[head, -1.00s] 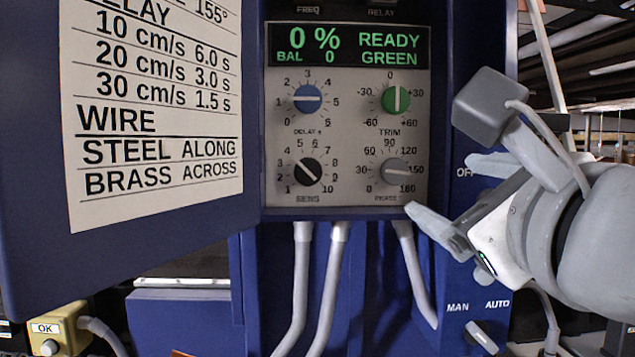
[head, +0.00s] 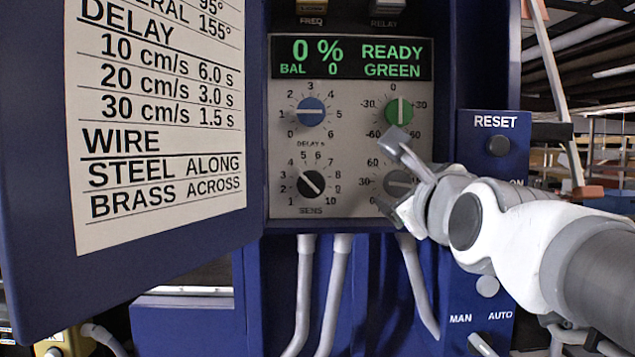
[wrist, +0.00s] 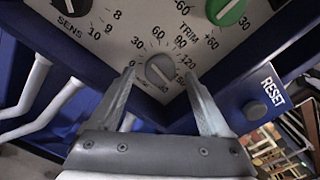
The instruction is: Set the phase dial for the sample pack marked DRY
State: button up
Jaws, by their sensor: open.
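The phase dial (head: 398,183) is a grey knob at the lower right of the control panel, partly hidden by my gripper in the head view. In the wrist view the whole knob (wrist: 161,70) shows between my fingertips, its mark seemingly toward the 150 side. My gripper (wrist: 159,78) is open, one finger on each side of the dial; contact cannot be told. The card (head: 160,120) on the open door at left shows 95° and 155° rows, the latter ending in "ERAL". No DRY label or sample pack is seen.
Close around are the green trim knob (head: 398,111), black sens knob (head: 311,184) and blue delay knob (head: 311,111). The display (head: 350,58) reads 0 %, READY, GREEN. A RESET button (head: 498,146) and MAN/AUTO switch (head: 482,344) are at right. Grey conduits (head: 303,290) hang below.

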jog(key=shift+w, duration=1)
grip_shut()
